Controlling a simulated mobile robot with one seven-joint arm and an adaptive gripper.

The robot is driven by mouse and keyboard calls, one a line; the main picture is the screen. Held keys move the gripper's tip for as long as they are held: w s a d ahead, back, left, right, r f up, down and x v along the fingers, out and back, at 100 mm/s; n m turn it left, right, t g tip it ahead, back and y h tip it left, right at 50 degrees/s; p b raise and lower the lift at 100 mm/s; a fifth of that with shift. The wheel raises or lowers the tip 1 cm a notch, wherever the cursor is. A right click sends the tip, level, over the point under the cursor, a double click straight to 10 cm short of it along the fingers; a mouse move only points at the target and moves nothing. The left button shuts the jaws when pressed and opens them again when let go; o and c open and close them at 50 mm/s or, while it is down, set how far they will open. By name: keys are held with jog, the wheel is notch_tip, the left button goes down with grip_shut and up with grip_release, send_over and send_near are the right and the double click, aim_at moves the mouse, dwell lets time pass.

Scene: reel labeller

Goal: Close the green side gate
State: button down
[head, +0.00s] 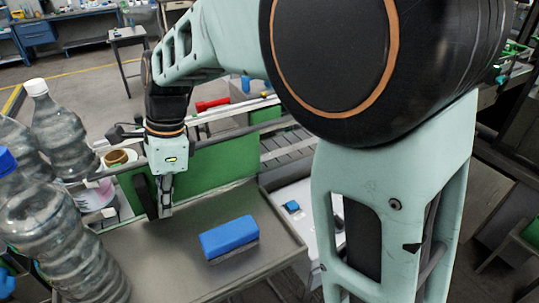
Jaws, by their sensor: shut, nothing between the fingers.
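The green side gate (222,160) is an upright green panel along the far edge of a metal tray-like table (150,255), in the middle left of the head view. My gripper (166,212) points down in front of the panel's left part, low and close to the table top. Its fingers are shut and hold nothing. A dark upright piece (146,196) shows just left of the fingers against the green. I cannot tell whether the fingers touch the panel. My gripper and arm hide part of the panel and its upper edge.
A blue block with a dark underside (229,237) lies on the table, right of my gripper. Several clear bottles (62,130) crowd the left. A roller conveyor (288,147) runs behind the panel. A white bin (300,198) stands right of the table. The table's front middle is clear.

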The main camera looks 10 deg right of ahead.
aim_at(146, 212)
jog(key=shift+s+a+r, duration=0.1)
jog(key=shift+s+a, duration=0.25)
jog(key=shift+a, duration=0.55)
jog(key=shift+s+a, duration=0.35)
jog(key=shift+a, duration=0.5)
